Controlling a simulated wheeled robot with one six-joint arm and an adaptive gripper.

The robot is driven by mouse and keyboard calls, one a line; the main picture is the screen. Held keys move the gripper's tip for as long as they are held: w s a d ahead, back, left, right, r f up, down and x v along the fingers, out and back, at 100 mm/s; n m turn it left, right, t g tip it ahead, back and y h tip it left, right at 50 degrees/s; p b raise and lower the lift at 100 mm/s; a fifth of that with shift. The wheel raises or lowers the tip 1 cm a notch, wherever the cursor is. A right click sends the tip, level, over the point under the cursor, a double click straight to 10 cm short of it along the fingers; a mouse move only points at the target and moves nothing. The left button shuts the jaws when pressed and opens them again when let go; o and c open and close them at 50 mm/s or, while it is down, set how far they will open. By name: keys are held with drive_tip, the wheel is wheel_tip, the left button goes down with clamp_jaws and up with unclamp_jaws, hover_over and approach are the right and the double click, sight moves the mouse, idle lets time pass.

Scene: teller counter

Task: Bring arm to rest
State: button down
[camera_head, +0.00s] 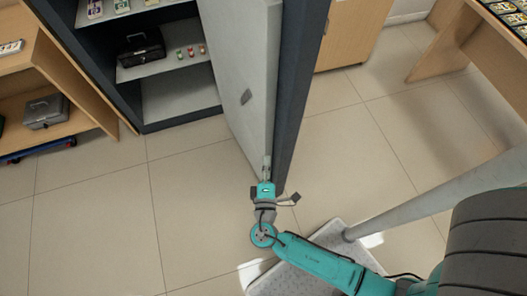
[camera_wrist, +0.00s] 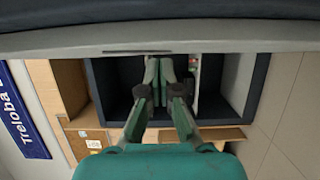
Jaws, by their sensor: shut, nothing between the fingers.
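My gripper (camera_head: 267,170) is shut and empty, its fingers pointing up the picture beside the lower end of the open cabinet door (camera_head: 243,75). I cannot tell whether the fingers touch the door. My teal arm reaches in from the lower right. In the wrist view, my gripper (camera_wrist: 161,70) has its fingers together, with the door (camera_wrist: 230,40) crossing the top of the view and the dark cabinet (camera_wrist: 108,90) beyond.
The open cabinet (camera_head: 180,125) holds a black cash box (camera_head: 141,48) and several small coloured items. A wooden shelf (camera_head: 65,70) with a grey box (camera_head: 46,111) stands at left, a wooden desk (camera_head: 470,45) at upper right. The tiled floor (camera_head: 90,220) is clear at lower left.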

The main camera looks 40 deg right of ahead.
drive_tip(key=shift+s+a, duration=0.2)
drive_tip(key=shift+s, duration=0.35)
drive_tip(key=shift+s+a, duration=0.2)
drive_tip(key=shift+s, duration=0.35)
drive_tip(key=s+d+f+g+y, duration=0.3)
drive_tip(key=s+f+y, duration=0.25)
drive_tip(key=s, duration=0.25)
drive_tip(key=s+a+m+y, duration=0.2)
drive_tip(key=s+a+y, duration=0.1)
drive_tip(key=s, duration=0.5)
drive_tip(key=s+a+r+m+t+y, duration=0.1)
drive_tip(key=s+r+m+t, duration=0.1)
drive_tip(key=r, duration=0.8)
drive_tip(key=s+a+r+m+t+y, duration=0.1)
drive_tip(key=s+r+m, duration=0.4)
drive_tip(key=r, duration=0.6)
drive_tip(key=shift+a+r+m+t, duration=0.2)
drive_tip(key=shift+a+m+t, duration=0.25)
drive_tip(key=shift+m, duration=0.25)
